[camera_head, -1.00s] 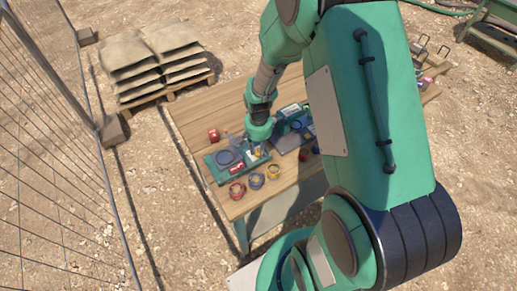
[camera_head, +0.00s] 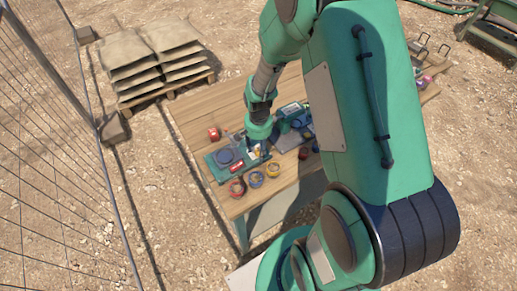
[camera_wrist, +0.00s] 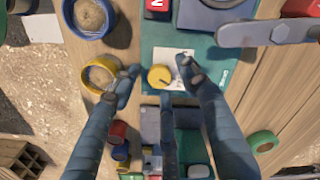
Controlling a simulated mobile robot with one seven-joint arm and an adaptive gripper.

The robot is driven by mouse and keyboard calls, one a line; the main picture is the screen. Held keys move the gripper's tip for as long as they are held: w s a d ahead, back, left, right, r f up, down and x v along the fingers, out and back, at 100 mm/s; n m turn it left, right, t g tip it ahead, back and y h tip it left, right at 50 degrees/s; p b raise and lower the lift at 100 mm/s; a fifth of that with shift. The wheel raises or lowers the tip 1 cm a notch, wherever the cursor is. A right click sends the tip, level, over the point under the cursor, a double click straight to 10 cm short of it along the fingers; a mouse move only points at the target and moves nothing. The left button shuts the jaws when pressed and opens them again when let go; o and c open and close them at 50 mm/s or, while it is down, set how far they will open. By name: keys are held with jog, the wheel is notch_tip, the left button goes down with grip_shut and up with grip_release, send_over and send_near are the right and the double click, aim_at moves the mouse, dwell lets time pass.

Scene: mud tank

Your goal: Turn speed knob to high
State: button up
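The speed knob (camera_wrist: 158,76) is a round yellow dial with a dark pointer line, on a white label plate of the teal machine (camera_wrist: 219,75). In the head view the machine (camera_head: 212,167) lies on the near left part of the wooden table. My gripper (camera_wrist: 159,66) is open above the knob in the wrist view. Its fingers stand apart, one on each side of the knob, with a third finger below it. I cannot tell whether any finger touches the knob. In the head view my gripper (camera_head: 262,147) is over the machine's right end and largely hides the knob.
Blue, yellow and red round containers (camera_head: 257,179) stand along the table's near edge. A red item (camera_head: 213,134) is behind the machine. Another teal and grey machine (camera_head: 291,120) stands to the right. A grey lever-like bar (camera_wrist: 262,33) lies close right of the fingers.

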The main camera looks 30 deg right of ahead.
jog(key=shift+r, duration=0.1)
notch_tip(320, 180, up, 12)
dwell(0.8)
dwell(0.5)
notch_tip(320, 180, up, 16)
jog(key=n+t+b, duration=0.1)
jog(key=n+t, duration=0.2)
jog(key=n, duration=0.1)
send_over(258, 151)
jog(key=s+a, duration=0.5)
jog(key=a, duration=0.2)
jog(key=s+a+r+n+t, duration=0.1)
jog(key=s+a+r+n, duration=0.1)
jog(key=s+r, duration=0.3)
jog(key=s+a+r+n+t+b, duration=0.1)
jog(key=s+a+r+n, duration=0.1)
jog(key=s, duration=0.6)
notch_tip(258, 151, up, 3)
jog(key=shift+s+a+f+n+t, duration=0.15)
jog(key=shift+s+a+n+t, duration=0.2)
jog(key=shift+a, duration=0.55)
